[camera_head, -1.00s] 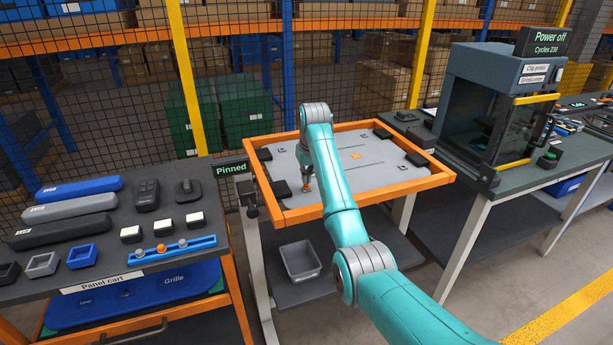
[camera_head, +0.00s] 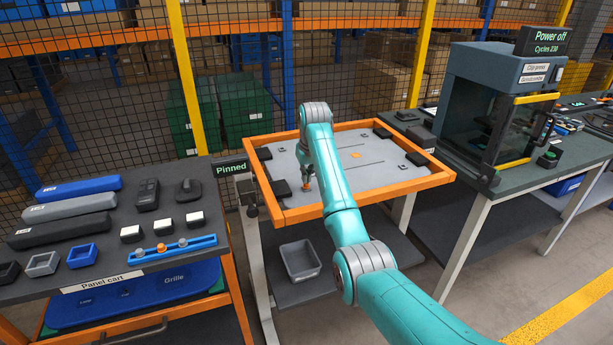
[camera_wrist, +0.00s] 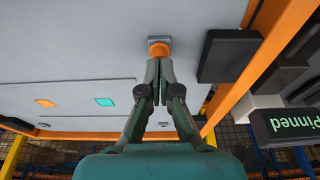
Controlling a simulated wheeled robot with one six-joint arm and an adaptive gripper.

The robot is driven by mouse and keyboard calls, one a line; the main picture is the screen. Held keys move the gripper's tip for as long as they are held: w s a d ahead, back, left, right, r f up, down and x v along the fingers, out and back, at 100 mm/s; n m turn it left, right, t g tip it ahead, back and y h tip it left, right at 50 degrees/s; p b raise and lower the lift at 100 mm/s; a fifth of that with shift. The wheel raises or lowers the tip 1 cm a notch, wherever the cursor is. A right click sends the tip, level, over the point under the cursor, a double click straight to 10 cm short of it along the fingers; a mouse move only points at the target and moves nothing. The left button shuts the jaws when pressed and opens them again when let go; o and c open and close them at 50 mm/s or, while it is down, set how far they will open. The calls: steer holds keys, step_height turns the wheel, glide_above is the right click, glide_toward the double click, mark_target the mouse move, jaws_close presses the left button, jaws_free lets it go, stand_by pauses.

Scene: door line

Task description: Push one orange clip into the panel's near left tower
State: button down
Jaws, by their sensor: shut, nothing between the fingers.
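The grey panel (camera_head: 345,165) lies in an orange frame, and its pale face also fills much of the wrist view (camera_wrist: 70,60). My gripper (camera_head: 307,186) is over the near left part of the panel, pointing down. In the wrist view my gripper's fingers (camera_wrist: 160,68) are closed together with their tips against an orange clip (camera_wrist: 159,48). The clip sits at a small grey tower (camera_wrist: 159,39), in line with the fingers. How deep the clip sits in the tower cannot be told. The fingers do not grip it.
A black corner block (camera_wrist: 229,56) and the orange frame (camera_wrist: 262,60) stand close beside my gripper. The "Pinned" sign (camera_head: 231,169) is at the frame's left. The panel cart (camera_head: 105,280) holds a blue rail (camera_head: 190,246) with another orange clip (camera_head: 161,248). A press (camera_head: 490,105) stands right.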

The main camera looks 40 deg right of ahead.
steer(key=shift+f, duration=0.4)
steer(key=shift+r, duration=0.1)
stand_by(0.3)
steer(key=shift+w+d+v, duration=0.1)
steer(key=shift+w+v, duration=0.15)
steer(key=shift+v, duration=0.85)
steer(key=shift+w+d+v, duration=0.1)
steer(key=shift+w+v, duration=0.15)
steer(key=shift+v, duration=0.9)
steer(key=shift+w+d+v, duration=0.1)
steer(key=shift+w+v, duration=0.15)
steer(key=shift+v, duration=0.85)
steer(key=shift+r, duration=0.2)
